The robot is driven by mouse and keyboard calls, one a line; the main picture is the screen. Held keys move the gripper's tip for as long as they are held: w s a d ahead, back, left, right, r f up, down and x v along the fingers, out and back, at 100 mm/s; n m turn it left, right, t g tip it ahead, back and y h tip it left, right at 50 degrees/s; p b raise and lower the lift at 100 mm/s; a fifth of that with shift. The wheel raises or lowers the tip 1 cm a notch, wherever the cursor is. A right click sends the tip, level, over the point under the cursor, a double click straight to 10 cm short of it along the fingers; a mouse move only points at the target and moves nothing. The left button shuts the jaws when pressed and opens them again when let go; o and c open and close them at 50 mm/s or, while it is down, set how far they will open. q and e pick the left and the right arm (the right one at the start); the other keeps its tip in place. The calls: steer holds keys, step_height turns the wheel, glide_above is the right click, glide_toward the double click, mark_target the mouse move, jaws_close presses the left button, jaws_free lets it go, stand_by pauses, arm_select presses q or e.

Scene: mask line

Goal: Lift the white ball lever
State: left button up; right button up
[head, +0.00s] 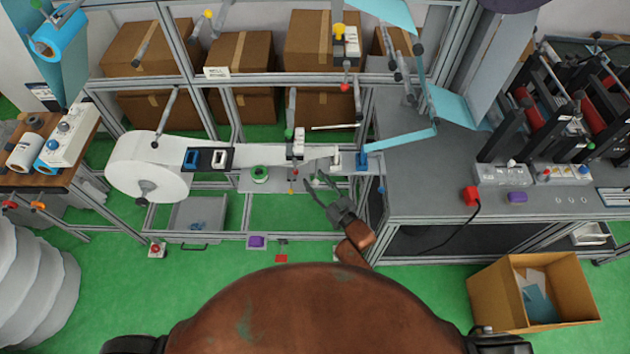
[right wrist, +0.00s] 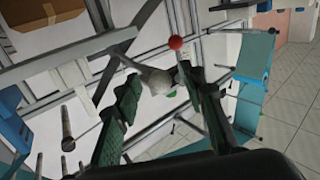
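No lever with a clearly white ball stands out near my right gripper. My right gripper (head: 318,182) is open in front of the web line, fingers pointing up and left. In the right wrist view its two green-grey fingers (right wrist: 165,90) are spread. A pale grey, rounded piece (right wrist: 152,79) shows between them, and a red ball (right wrist: 176,43) shows past their tips. Contact cannot be told. My left gripper is out of view.
The large white roll (head: 135,168) feeds a strip along the frame at the left. A red ball (head: 345,87) hangs above the line. A grey bench (head: 440,185) stands right of my right arm. An open carton (head: 495,300) is on the green floor.

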steer(key=v, duration=1.1)
steer(key=shift+s+d, duration=0.2)
steer(key=shift+s, duration=0.15)
steer(key=s+d+f+m+g+h+b, duration=0.15)
steer(key=d+f, duration=0.25)
steer(key=f, duration=0.6)
steer(key=s+d+f+g+h, duration=0.1)
steer(key=s+d+f+h, duration=0.15)
steer(key=d+f, duration=0.45)
steer(key=s+d+f+m+g+h+b, duration=0.1)
steer(key=s+d+f+h, duration=0.1)
steer(key=f, duration=1)
steer(key=s+d+f+m+g+h+b, duration=0.1)
steer(key=s+d+f+g+h, duration=0.1)
steer(key=s+d+f, duration=0.45)
steer(key=s+d+f+m+g+h+b, duration=0.1)
steer(key=s+d+f+g, duration=0.2)
steer(key=s+f, duration=0.65)
steer(key=s+d+f+g, duration=0.1)
steer(key=s+f, duration=0.3)
steer(key=s, duration=0.4)
steer(key=s+d+f+m+g+h+b, duration=0.1)
steer(key=s+d+f+g, duration=0.1)
steer(key=s+f, duration=0.3)
steer(key=s+d+f+g+b, duration=0.1)
steer(key=s+f, duration=0.3)
steer(key=s, duration=0.9)
steer(key=shift+d+f+g+h, duration=0.15)
steer(key=shift+d+g+h, duration=0.15)
steer(key=shift+g, duration=0.35)
